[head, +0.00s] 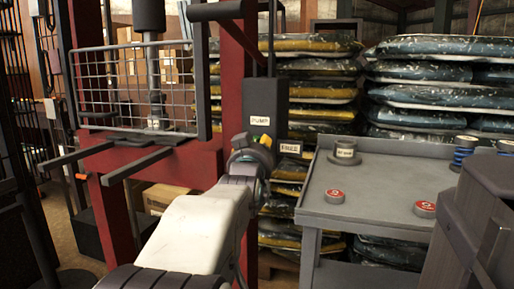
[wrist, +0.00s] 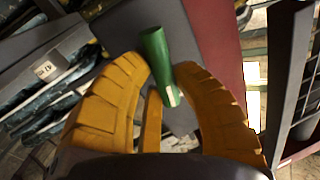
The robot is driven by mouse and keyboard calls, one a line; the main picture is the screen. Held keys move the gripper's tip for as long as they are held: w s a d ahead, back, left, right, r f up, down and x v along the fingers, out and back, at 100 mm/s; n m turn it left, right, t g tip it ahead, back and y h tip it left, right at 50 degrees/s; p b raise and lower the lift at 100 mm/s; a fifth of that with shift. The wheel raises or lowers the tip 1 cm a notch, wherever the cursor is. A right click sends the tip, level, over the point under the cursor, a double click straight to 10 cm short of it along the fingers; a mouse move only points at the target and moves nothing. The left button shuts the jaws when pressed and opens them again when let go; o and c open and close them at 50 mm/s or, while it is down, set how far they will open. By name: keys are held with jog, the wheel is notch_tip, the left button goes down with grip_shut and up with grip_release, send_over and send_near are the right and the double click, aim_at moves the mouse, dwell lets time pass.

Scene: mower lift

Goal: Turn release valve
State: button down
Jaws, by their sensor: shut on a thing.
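The release valve's green handle (wrist: 153,48) shows in the wrist view, with a pale tip at its lower end. In the head view my gripper (head: 262,142) is at the front of the dark pump box (head: 268,98) and hides the valve. A "PUMP" label (head: 260,121) sits just above my gripper. A "FREE" label (head: 291,148) is to its right.
A red press frame (head: 110,205) with a wire guard (head: 90,90) stands at the left. Stacked bags (head: 430,75) fill the back.

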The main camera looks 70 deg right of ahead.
jog(key=shift+s+m+h, duration=0.15)
jog(key=shift+m+h, duration=0.15)
jog(key=shift+m, duration=1.6)
jog(key=c, duration=1)
grip_release()
jog(key=shift+s+f, duration=0.1)
jog(key=shift+o, duration=0.2)
jog(key=v, duration=1.2)
jog(key=shift+f, duration=0.1)
